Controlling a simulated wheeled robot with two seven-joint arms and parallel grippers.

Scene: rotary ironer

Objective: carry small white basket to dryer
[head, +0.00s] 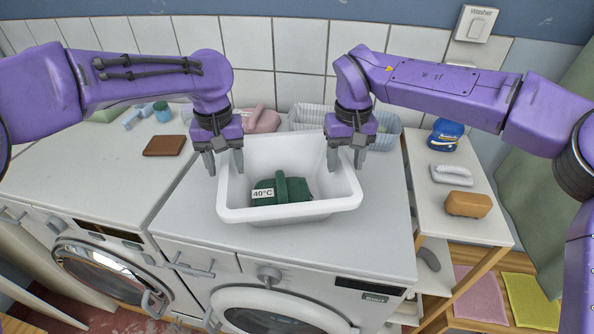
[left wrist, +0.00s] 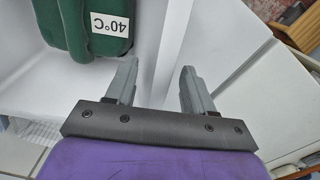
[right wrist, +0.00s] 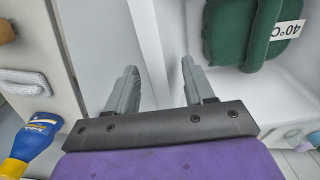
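The small white basket (head: 290,212) stands upright on top of the right white machine (head: 340,250). Inside it lies a dark green folded cloth (head: 292,188) with a "40°C" tag. My left gripper (head: 223,163) is open at the basket's left wall. In the left wrist view the wall (left wrist: 172,50) runs between its spread fingers (left wrist: 158,85). My right gripper (head: 347,160) is open at the right wall. In the right wrist view that wall (right wrist: 150,45) passes between its fingers (right wrist: 160,82). No readable label marks either machine as the dryer.
A second front-loading machine (head: 120,220) stands at left, with a brown block (head: 164,146) on its top. A pink item (head: 262,120) and wire baskets (head: 385,130) sit behind the basket. A side shelf (head: 480,220) at right holds a blue bottle (head: 445,135), a brush and a sponge (head: 468,204).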

